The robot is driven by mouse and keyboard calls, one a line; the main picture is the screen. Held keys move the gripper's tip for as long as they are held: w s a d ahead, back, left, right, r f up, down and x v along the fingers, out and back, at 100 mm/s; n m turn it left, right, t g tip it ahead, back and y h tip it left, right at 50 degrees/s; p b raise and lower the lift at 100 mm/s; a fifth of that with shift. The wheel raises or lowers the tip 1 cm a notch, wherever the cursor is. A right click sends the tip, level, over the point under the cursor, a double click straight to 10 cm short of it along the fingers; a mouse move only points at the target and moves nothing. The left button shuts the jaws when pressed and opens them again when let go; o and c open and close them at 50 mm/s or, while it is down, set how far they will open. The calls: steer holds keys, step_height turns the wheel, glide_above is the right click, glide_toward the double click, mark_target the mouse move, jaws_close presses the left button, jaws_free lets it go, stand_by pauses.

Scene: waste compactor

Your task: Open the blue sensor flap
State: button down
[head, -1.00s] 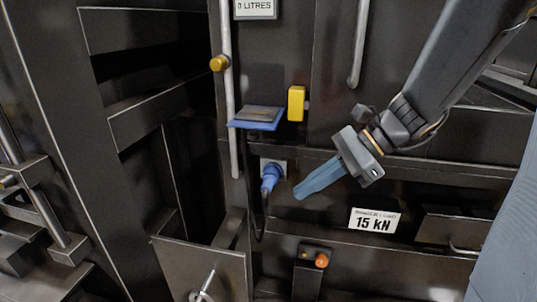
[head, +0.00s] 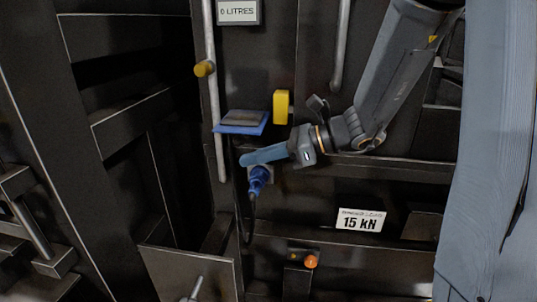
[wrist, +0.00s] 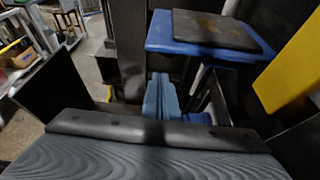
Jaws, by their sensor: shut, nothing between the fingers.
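The blue sensor flap (head: 240,129) is a flat blue plate with a dark pad on top, jutting out from the dark machine front. In the wrist view the flap (wrist: 180,38) is at the upper right, ahead of the fingers. My gripper (head: 246,159) is shut and empty, its blue-grey fingers pointing left just below the flap. A small gap seems to show between them in the head view; the wrist view shows the fingertips (wrist: 161,88) below the flap's left part. I cannot tell the exact depth between them.
A blue plug (head: 258,181) with a dark cable sits just below my fingers. A yellow block (head: 282,107) is right of the flap, close to my wrist. A grey vertical bar with a yellow knob (head: 205,69) stands to the left. An orange button (head: 311,262) is lower down.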

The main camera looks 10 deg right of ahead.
mark_target(256, 130)
steer(key=shift+r+p, duration=0.5)
steer(key=shift+r, duration=0.95)
steer(key=r+p, duration=0.2)
steer(key=r, duration=0.1)
steer(key=r+p, duration=0.1)
steer(key=p, duration=0.1)
steer(key=shift+s+a+r, duration=0.1)
steer(key=shift+s+r, duration=0.05)
steer(key=shift+s, duration=0.25)
steer(key=shift+f, duration=0.2)
